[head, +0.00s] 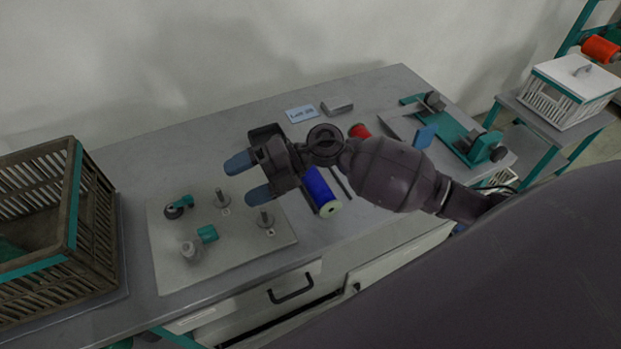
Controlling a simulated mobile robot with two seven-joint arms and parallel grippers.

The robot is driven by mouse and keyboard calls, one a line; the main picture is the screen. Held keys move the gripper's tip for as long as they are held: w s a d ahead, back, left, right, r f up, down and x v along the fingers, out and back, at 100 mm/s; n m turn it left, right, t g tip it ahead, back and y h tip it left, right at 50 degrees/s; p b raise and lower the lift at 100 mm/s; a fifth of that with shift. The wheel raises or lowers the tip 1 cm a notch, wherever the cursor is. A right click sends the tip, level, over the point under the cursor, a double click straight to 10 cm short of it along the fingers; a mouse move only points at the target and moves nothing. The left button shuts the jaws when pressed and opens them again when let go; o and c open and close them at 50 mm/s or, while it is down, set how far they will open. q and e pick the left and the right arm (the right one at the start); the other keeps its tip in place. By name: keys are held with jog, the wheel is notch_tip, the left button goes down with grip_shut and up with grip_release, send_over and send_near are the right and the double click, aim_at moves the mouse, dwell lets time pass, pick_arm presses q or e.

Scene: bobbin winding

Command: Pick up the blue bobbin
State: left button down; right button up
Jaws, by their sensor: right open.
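The blue bobbin (321,190) lies on the grey bench top, with its pale round end facing the front right. My right gripper (242,179) is above the bench, to the left of the blue bobbin. Its two blue-tipped fingers are spread apart, point left and hold nothing. The gripper body and wrist hide the upper left part of the bobbin. I cannot tell whether the gripper touches it. My left gripper is out of the picture.
A pale plate (165,262) with upright pegs is at the front. A slatted crate (75,200) stands at left. A label card (300,113), a grey block (337,105) and a teal fixture (455,130) are farther back.

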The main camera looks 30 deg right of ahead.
jog(key=w+d+f+n+g+h, duration=0.1)
jog(key=d+f+n+g+h, duration=0.25)
jog(key=h, duration=0.25)
jog(key=m+t+h+b, duration=0.1)
jog(key=t+h+b, duration=0.1)
jog(key=h, duration=0.7)
send_near(311, 176)
jog(key=shift+w+d+f+g, duration=0.15)
jog(key=shift+w+f, duration=0.2)
jog(key=shift+w, duration=0.15)
jog(key=shift+w+d+f+g, duration=0.1)
jog(key=shift+w+d+f, duration=0.05)
jog(key=shift+w+f, duration=0.3)
notch_tip(311, 176, down, 5)
jog(key=shift+r, duration=0.1)
jog(key=shift+f, duration=0.75)
notch_tip(311, 176, down, 4)
jog(key=shift+s+f+b, duration=0.1)
jog(key=shift+b, duration=0.2)
